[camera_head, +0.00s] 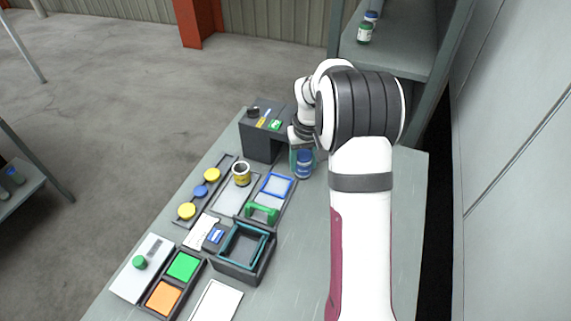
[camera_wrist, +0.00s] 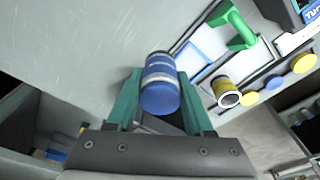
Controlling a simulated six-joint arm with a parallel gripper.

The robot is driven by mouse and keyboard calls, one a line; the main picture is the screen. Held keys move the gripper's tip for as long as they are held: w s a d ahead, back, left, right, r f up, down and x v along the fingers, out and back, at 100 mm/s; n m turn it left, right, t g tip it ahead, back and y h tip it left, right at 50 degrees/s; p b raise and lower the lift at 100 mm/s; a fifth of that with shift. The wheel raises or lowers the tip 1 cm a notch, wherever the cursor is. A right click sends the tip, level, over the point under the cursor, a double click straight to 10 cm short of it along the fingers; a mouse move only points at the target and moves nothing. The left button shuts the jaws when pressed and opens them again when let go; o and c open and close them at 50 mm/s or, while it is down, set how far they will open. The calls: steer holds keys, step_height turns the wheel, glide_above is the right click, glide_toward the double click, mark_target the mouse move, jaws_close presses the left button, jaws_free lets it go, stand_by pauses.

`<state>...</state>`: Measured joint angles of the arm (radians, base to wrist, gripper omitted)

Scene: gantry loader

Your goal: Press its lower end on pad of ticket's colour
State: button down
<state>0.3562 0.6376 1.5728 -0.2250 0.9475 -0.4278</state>
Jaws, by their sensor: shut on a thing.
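My gripper (camera_wrist: 160,108) is shut on a blue jar (camera_wrist: 160,85) with pale bands, held between its green fingers. In the head view the blue jar (camera_head: 304,165) is at the far part of the table, beside the dark stand; I cannot tell whether it touches the table. A green pad (camera_head: 183,266) and an orange pad (camera_head: 163,299) sit side by side in a dark frame at the near left. A blue-and-white card (camera_head: 215,236) with lettering sits by the white paper; I cannot tell whether it is the ticket.
A dark stand (camera_head: 262,146) holds small yellow and green pieces. A yellow-banded can (camera_head: 241,174), a green handle piece (camera_head: 262,213), and a dark open box (camera_head: 243,246) stand between the jar and the pads. A white plate (camera_head: 140,280) has a green knob. The right table side is clear.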

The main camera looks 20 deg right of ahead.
step_height(320, 180, up, 2)
steer(key=s+d, duration=0.3)
steer(key=w+a+f+n, duration=0.1)
steer(key=a+n, duration=0.5)
steer(key=a, duration=1.6)
steer(key=s+a+f+n+y, duration=0.1)
steer(key=s+a+n, duration=0.25)
steer(key=a, duration=0.45)
steer(key=s+a+f+n, duration=0.1)
steer(key=s+a+n, duration=0.25)
steer(key=a, duration=0.45)
steer(key=shift+m, duration=0.5)
steer(key=shift+a+f, duration=0.1)
steer(key=shift+f, duration=3.25)
step_height(320, 180, up, 6)
